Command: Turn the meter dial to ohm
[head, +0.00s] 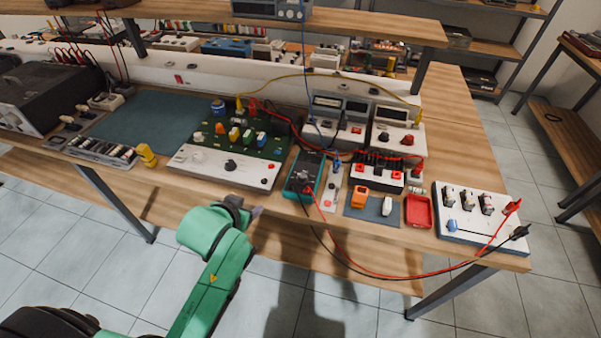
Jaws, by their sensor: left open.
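The meter (304,174) is a handheld unit with a teal case and a dark face. It lies near the front edge of the bench, about mid-picture. Its dial is too small for me to read the setting. Red and black leads run from its lower end. My left gripper (250,210) is at the end of a green arm, in front of the bench's front edge and left of the meter. It is open, apart from the meter, and I see nothing in it. My right gripper is out of view.
A white-and-green circuit board (228,165) lies left of the meter. A red tray (418,211) and a white switch panel (484,217) stand to the right. The red and black leads droop over the bench's front edge. A shelf (340,25) overhangs the back.

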